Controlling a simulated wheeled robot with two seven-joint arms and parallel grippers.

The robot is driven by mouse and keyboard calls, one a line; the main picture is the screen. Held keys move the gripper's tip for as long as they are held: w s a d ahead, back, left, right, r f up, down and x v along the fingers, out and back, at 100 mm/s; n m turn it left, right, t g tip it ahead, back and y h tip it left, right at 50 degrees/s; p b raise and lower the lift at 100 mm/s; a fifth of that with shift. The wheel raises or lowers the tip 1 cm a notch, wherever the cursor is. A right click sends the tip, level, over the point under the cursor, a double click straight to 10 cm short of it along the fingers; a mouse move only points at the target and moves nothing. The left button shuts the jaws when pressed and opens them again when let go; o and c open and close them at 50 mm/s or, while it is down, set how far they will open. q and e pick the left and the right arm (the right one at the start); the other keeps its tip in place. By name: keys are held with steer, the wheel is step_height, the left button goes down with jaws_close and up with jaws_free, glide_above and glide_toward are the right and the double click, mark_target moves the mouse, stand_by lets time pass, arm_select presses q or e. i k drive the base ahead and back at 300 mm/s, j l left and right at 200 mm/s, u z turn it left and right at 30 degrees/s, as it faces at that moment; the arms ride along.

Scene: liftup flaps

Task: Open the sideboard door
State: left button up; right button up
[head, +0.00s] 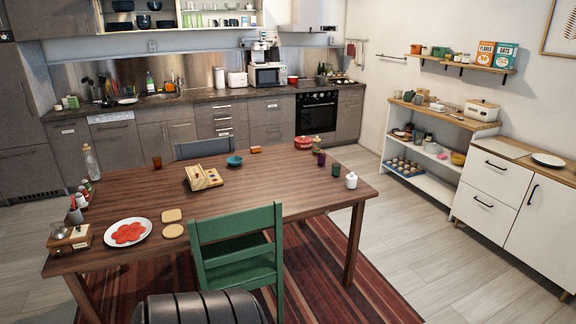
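The white sideboard (515,158) with a pale wooden top stands against the right wall. Its left part has two drawer fronts with dark handles, one above the other. Its right part is a white door (548,225) with an upright dark handle (532,195) near the door's left edge. The door looks shut, and the right side of the sideboard is cut off by the picture edge. Neither of my grippers shows in the head view.
A wooden table (290,182) with dishes and jars fills the middle, and a green chair (238,255) stands at its near side. An open shelf unit (422,180) adjoins the sideboard. A white plate (548,160) lies on the sideboard. Bare floor (420,255) lies between table and sideboard.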

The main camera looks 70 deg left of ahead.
mark_target(542, 235)
steer(key=u, duration=1.85)
steer(key=z, duration=1.35)
steer(key=i+u, duration=0.5)
steer(key=i, duration=1.4)
steer(key=i+l+z, duration=0.1)
steer(key=i+z, duration=0.15)
steer(key=i, duration=0.35)
steer(key=i+z, duration=0.25)
steer(key=i, duration=0.4)
steer(key=i+j+z, duration=0.25)
steer(key=i, duration=0.35)
